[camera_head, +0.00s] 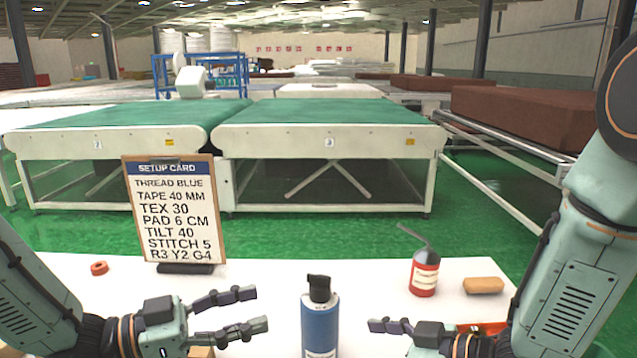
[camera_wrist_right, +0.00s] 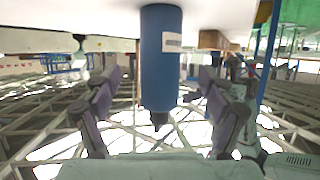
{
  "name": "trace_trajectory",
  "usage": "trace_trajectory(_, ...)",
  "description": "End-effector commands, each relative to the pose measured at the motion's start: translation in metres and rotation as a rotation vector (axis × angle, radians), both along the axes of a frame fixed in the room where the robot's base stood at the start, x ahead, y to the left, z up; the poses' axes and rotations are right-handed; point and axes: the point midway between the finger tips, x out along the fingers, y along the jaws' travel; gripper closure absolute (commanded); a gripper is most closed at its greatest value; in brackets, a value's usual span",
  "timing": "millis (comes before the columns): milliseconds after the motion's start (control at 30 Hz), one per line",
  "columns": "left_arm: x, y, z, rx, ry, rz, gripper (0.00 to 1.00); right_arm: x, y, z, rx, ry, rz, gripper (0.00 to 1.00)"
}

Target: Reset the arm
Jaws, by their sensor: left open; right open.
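My left gripper (camera_head: 262,309) is open and empty above the white table, with its fingers pointing right toward a blue bottle (camera_head: 320,325) with a black cap. A gap shows between its fingertips and the bottle. My right gripper (camera_head: 374,326) is at the right of the bottle and points left; one finger shows clearly there. In the right wrist view, its two fingers stand apart (camera_wrist_right: 158,80), and the blue bottle (camera_wrist_right: 161,50) appears upside down between them in the picture. In the head view the bottle stands upright, apart from the right fingertips. Its lower end is cut off by the frame.
Green-topped conveyors (camera_head: 330,112) stand beyond.

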Motion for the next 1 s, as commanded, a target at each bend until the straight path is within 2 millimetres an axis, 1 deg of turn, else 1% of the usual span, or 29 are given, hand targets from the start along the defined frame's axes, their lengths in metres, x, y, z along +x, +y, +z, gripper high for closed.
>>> trace_trajectory(700, 0.0, 0.0, 0.0, 0.0, 0.0, 0.0, 0.46, 0.043, 0.067, -0.033, -0.002, -0.001, 0.004, 0.18)
trace_trajectory(800, 0.0, 0.0, 0.0, 0.0, 0.0, 0.0, 0.46, 0.046, 0.073, -0.036, -0.001, -0.001, 0.003, 0.18)
trace_trajectory(1000, 0.001, -0.003, 0.0, 0.0, 0.0, -0.001, 0.46, 0.047, 0.073, -0.036, 0.001, -0.001, 0.0, 0.18)
